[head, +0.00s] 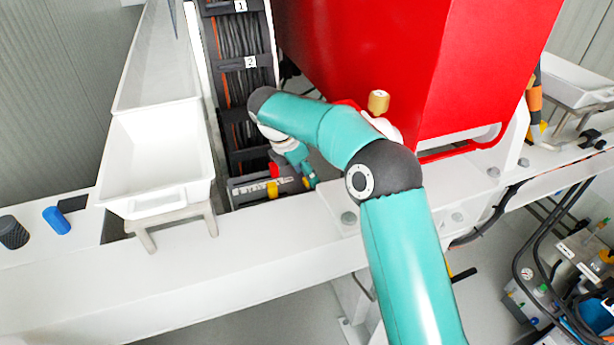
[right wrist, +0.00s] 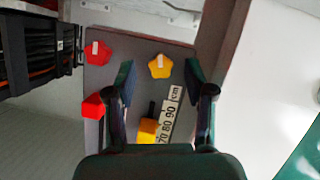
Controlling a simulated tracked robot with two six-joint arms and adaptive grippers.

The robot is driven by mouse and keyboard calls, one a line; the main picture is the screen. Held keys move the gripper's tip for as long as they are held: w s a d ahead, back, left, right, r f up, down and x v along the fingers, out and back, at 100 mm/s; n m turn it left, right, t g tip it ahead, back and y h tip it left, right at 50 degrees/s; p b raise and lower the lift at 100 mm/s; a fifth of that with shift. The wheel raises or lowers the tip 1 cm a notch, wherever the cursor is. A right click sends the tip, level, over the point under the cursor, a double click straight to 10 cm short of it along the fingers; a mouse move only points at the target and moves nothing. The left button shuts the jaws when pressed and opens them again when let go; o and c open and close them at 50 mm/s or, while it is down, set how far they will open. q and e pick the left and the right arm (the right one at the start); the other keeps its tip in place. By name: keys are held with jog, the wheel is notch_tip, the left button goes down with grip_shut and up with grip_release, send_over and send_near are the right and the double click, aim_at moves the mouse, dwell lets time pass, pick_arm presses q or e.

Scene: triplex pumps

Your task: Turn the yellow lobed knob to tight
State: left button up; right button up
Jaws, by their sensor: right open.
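The yellow lobed knob (right wrist: 160,67) sits on a grey panel (right wrist: 140,52) in the right wrist view, with a small pale mark on its upper part. My right gripper (right wrist: 159,75) is open, with one finger on each side of the knob in the picture. Both fingers look apart from it, and I cannot tell how far off the knob is in depth. In the head view my right gripper (head: 300,160) is low beside the black cable rack, partly hidden by my arm. My left gripper is not in view.
A red lobed knob (right wrist: 97,53) and another red knob (right wrist: 93,106) are left of the yellow one. A yellow block (right wrist: 147,131) and a number scale (right wrist: 171,115) lie below. A red housing (head: 390,60) and white trays (head: 158,160) flank my arm.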

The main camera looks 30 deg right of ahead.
jog(key=shift+x, duration=0.8)
jog(key=shift+c, duration=0.4)
grip_shut()
jog(key=shift+r+p, duration=0.2)
jog(key=shift+p, duration=0.25)
jog(key=m+p, duration=0.2)
jog(key=p, duration=0.1)
jog(key=shift+r+g, duration=0.15)
jog(key=shift+g, duration=0.25)
jog(key=shift+f+m+p, duration=0.2)
jog(key=shift+m+p, duration=0.3)
jog(key=shift+p, duration=0.1)
jog(key=shift+f, duration=0.1)
jog(key=shift+o, duration=0.4)
grip_release()
